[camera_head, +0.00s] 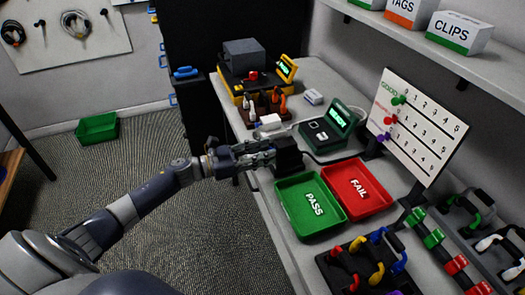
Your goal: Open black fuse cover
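A small black block-like thing (288,157), perhaps the black fuse cover, shows at the tip of my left gripper (268,157), by the table's left edge just above the green PASS tray. The gripper comes in from the left, level with this thing, and its fingertips meet or overlap its left side. I cannot tell whether the fingers grip it or only touch it, and their gap is hidden. No hinge or opening shows on the black thing. My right gripper is out of view.
The green PASS tray (289,223) and red FAIL tray (335,203) lie close by. A green tester (328,128), a wooden tool holder (250,118) and a yellow-black device (238,84) stand behind. A scoreboard (398,143) stands right; a cable rack (345,280) is in front.

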